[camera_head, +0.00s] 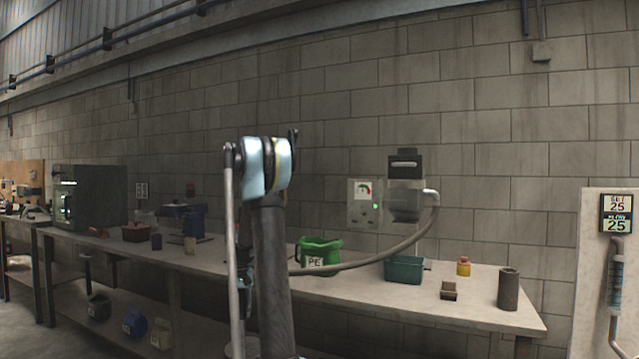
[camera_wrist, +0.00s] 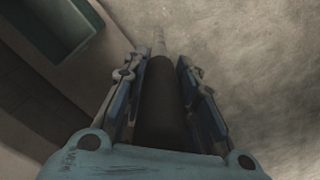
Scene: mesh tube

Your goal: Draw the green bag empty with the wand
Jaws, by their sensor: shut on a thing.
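The green bag (camera_head: 320,247) stands open-topped on the bench with a "PE" label on its front, just right of my arm in the head view. Its contents are not visible. In the wrist view my gripper (camera_wrist: 160,68) is shut on the wand (camera_wrist: 160,115), a dark round tube with a thinner, paler tip pointing away from me. In the head view my arm hides the gripper and the wand. A grey hose (camera_head: 390,250) runs from the wall unit (camera_head: 405,195) down and left, past the bag, to behind my arm.
A dark green bin (camera_head: 403,270), a small brown box (camera_head: 448,291), a yellow-red jar (camera_head: 463,266) and a dark cylinder (camera_head: 508,289) stand on the bench's right part. A gauge panel (camera_head: 363,203) is on the wall. A teal box corner (camera_wrist: 50,35) shows in the wrist view.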

